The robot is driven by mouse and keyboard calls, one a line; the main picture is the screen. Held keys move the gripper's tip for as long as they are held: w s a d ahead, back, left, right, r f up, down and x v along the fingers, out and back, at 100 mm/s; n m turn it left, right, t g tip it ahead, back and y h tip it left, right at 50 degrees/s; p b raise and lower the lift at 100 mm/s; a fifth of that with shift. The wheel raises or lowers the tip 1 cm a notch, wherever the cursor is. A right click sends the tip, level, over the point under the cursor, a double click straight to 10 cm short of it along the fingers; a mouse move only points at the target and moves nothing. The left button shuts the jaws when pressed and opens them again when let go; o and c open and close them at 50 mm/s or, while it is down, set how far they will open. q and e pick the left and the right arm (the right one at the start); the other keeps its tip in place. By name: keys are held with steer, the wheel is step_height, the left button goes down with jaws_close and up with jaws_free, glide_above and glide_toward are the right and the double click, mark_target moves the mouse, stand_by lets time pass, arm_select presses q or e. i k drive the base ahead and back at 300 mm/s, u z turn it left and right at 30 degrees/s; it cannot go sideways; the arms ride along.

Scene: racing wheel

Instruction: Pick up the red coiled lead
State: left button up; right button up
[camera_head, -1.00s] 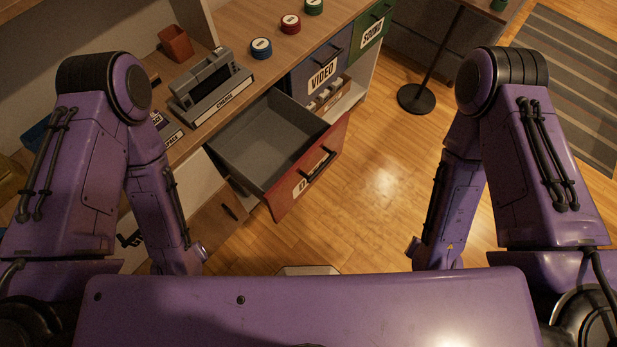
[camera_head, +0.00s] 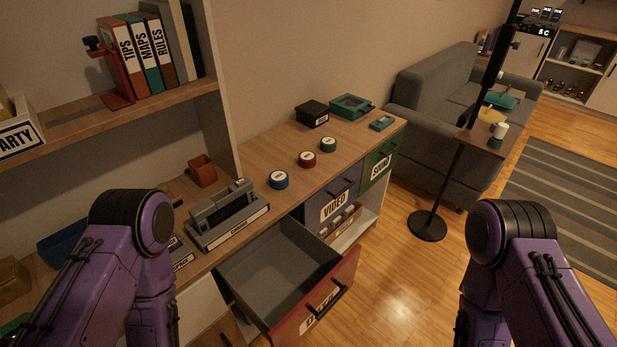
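A small round red item (camera_head: 307,160) with a pale label on top sits on the wooden counter (camera_head: 248,168), between a similar blue one and a similar green one. It looks like the red coiled lead, but the windings are too small to make out. Nothing is touching it. My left arm comes in at the lower left and my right arm at the lower right. Both arms bend down out of the picture, so neither gripper shows.
The blue round item (camera_head: 279,180) and green round item (camera_head: 328,145) flank the red one. A grey charging stand (camera_head: 228,217) is left of them. An open, empty-looking red-fronted drawer (camera_head: 338,290) juts out below. A black pole stand (camera_head: 427,225) stands on the floor.

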mark_target(307, 159)
steer(key=k, duration=0.5)
steer(key=z, duration=1.7)
steer(key=i, duration=3.2)
steer(key=u, duration=3.4)
steer(key=i, duration=0.5)
